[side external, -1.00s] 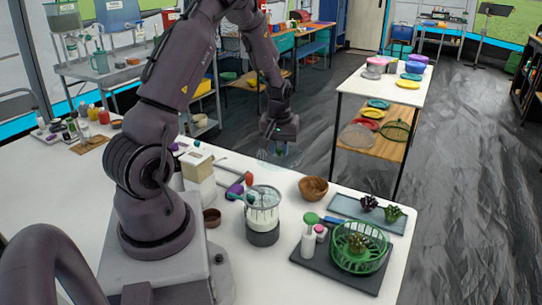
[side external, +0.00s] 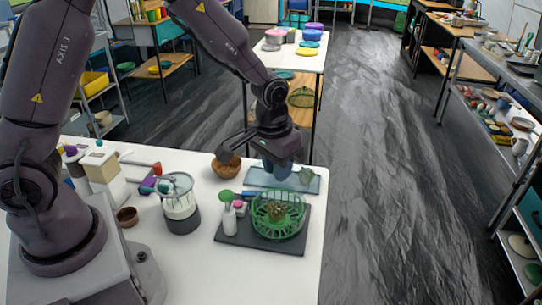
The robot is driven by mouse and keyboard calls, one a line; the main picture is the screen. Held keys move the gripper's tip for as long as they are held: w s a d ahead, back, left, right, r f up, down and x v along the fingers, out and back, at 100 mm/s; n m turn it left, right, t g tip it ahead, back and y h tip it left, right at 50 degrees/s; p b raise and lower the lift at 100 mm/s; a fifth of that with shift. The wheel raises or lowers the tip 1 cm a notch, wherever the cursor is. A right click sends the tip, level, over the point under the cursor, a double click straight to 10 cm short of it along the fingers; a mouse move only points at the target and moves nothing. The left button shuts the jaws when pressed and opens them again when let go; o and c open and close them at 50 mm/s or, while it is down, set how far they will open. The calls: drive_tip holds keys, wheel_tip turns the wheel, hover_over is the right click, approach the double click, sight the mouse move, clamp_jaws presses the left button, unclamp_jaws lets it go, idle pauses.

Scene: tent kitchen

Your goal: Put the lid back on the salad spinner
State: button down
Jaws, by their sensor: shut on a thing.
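A green slotted basket (side external: 259,216), which looks like the salad spinner, stands open-topped on a dark board, with a leafy plant-like thing (side external: 281,213) inside. My gripper (side external: 277,173) points down behind the basket, above the blue-grey tray, apart from the basket. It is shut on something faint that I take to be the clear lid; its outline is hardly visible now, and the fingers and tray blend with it.
The dark board (side external: 291,246) also bears a white bottle (side external: 229,220) and small containers. A wooden bowl (side external: 226,169) is left of my gripper. The blue-grey tray (side external: 315,183) lies behind the basket. A clear-and-white canister (side external: 180,206) stands left. The table's front is clear.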

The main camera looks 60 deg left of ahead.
drive_tip(key=shift+f, duration=3.05)
drive_tip(key=shift+f, duration=0.15)
drive_tip(key=shift+c, duration=2.2)
unclamp_jaws()
drive_tip(key=shift+r, duration=3.55)
clamp_jaws()
